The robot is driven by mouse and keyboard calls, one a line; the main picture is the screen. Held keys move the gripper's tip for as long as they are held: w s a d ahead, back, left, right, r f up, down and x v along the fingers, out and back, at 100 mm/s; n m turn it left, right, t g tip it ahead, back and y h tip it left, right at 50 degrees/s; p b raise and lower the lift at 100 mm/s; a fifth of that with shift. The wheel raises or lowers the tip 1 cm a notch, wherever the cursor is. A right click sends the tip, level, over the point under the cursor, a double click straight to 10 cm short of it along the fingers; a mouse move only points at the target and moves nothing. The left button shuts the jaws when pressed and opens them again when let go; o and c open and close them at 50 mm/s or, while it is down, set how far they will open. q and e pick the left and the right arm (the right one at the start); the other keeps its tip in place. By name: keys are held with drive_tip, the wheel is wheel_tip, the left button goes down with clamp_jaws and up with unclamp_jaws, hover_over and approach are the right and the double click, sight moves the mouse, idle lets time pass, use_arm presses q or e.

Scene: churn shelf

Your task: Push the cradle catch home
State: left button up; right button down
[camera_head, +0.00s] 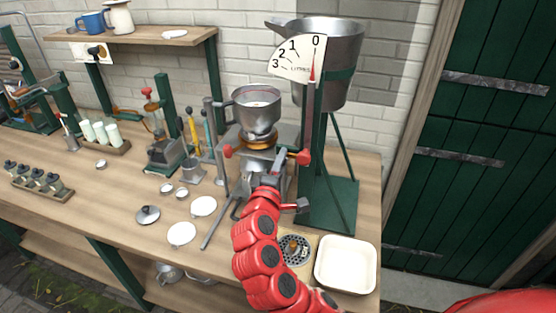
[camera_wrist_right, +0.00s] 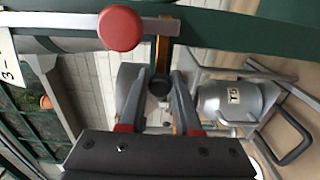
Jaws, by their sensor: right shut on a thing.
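The churn cradle stands at the right end of the bench, with a grey metal bowl (camera_head: 257,104) on top. Red knobs stick out on its left (camera_head: 228,151) and right (camera_head: 303,157). A red knob on a flat metal bar (camera_wrist_right: 120,28) shows close up in the right wrist view; I cannot tell which part is the catch. My right gripper (camera_head: 270,172) is low in front of the cradle. In the wrist view its fingers (camera_wrist_right: 159,90) close around a small dark round-ended part (camera_wrist_right: 159,84). My arm and gripper hide the cradle's lower front. My left gripper is out of view.
A green stand with a large metal hopper (camera_head: 330,60) and a litre dial (camera_head: 298,58) rises right of the cradle. A white tray (camera_head: 345,265) and a round drain grate (camera_head: 294,249) lie at the front right. Lids and discs (camera_head: 181,234) lie left of my arm.

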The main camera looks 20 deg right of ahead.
drive_tip(key=shift+f, duration=0.1)
drive_tip(key=c, duration=0.9)
unclamp_jaws()
drive_tip(key=shift+o, duration=1.4)
drive_tip(key=shift+d, duration=0.25)
drive_tip(key=shift+a, duration=0.15)
drive_tip(key=shift+a, duration=0.1)
drive_tip(key=b+v, duration=0.3)
drive_tip(key=v, duration=1.4)
drive_tip(key=shift+b, duration=0.3)
